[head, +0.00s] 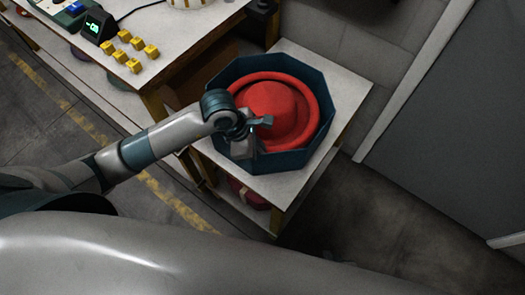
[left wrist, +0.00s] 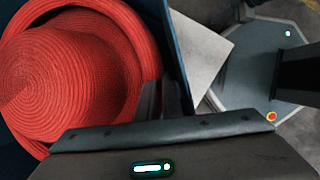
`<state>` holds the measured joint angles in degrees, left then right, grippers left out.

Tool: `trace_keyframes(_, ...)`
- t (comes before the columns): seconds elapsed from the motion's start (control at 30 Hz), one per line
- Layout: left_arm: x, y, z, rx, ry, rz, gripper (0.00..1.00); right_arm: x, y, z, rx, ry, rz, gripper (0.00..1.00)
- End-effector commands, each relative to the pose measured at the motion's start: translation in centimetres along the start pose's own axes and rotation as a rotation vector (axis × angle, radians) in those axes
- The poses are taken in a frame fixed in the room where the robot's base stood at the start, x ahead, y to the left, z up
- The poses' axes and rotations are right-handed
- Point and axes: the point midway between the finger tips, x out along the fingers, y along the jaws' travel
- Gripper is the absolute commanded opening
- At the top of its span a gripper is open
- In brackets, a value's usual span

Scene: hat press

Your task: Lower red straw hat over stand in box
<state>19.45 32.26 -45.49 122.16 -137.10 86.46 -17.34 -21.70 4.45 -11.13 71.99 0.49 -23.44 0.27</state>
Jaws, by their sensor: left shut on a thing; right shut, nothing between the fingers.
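The red straw hat (head: 275,108) sits inside a dark blue eight-sided box (head: 331,92), crown up, with its brim close to the walls. The stand is hidden under the hat. The one gripper I make out in the head view is on the arm from the left. I take it as my left gripper (head: 262,122), at the box's near left side. In the left wrist view the hat (left wrist: 65,75) is large at the left, and the dark fingers (left wrist: 165,98) are shut at its brim, beside the box wall (left wrist: 178,50). I see no right gripper.
The box stands on a pale table (head: 345,80) with a bare strip around it. Left of it, a workbench holds yellow blocks (head: 131,46) and a small device with a green display (head: 94,27). A grey door (head: 450,120) is at the right.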

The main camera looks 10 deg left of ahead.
Motion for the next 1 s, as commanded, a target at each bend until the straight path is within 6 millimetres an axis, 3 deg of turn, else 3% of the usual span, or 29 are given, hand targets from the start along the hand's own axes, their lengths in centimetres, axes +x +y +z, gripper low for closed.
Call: trace_keyframes(1.0,0.72,-0.01,-0.29,0.000,0.000,0.001,0.00,0.78,0.02,0.35,-0.001,0.001,0.000,0.00)
